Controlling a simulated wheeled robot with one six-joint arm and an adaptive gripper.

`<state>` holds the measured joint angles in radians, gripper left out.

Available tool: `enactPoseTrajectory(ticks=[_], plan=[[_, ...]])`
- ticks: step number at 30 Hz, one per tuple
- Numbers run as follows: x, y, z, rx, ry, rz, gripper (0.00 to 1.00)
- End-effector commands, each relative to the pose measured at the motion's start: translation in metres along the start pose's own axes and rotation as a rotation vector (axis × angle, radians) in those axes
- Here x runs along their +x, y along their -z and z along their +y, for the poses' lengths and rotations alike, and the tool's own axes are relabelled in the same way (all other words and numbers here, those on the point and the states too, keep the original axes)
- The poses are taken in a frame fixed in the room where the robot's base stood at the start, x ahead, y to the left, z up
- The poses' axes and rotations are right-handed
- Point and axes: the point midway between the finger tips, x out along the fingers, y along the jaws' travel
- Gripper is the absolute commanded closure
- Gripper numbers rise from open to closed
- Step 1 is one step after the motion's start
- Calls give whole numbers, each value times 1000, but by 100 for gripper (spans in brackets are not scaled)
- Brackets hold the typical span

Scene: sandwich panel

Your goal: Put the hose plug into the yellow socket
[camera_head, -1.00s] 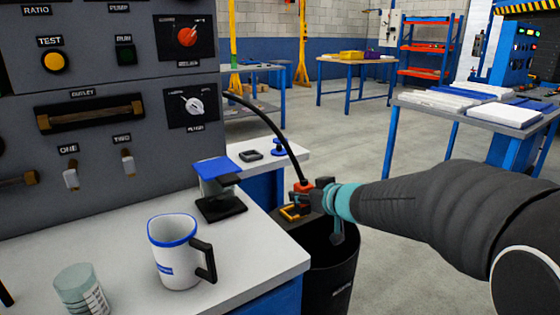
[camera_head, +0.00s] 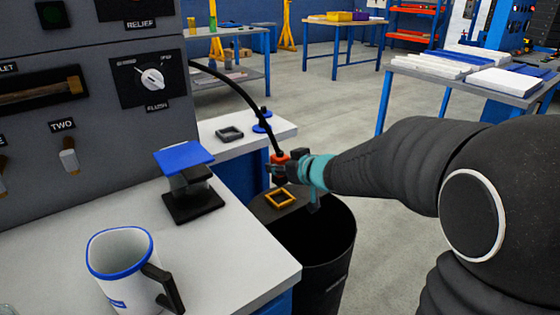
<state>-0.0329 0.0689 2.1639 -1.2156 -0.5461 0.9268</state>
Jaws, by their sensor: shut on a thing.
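The hose plug (camera_head: 279,158) is red-orange, on the end of a black hose (camera_head: 238,90) that curves down from the grey panel. My gripper (camera_head: 281,170) is shut on the plug, near the middle of the view. The yellow socket (camera_head: 280,198) is a square frame lying on a dark ledge just below my gripper in the picture. The plug appears above the socket and apart from it. The plug's lower end is hidden by the gripper fingers.
A black stand with a blue top (camera_head: 184,157) and a white mug (camera_head: 120,262) stand on the white counter (camera_head: 235,255). A dark square frame (camera_head: 229,134) and a blue object (camera_head: 262,122) sit on the far counter.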

Motion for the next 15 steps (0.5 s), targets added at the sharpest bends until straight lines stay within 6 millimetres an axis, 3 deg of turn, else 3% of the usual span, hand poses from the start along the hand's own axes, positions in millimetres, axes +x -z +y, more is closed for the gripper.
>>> enactPoseTrajectory(ticks=[15], plan=[[16,-38,0,1,0,0,99]])
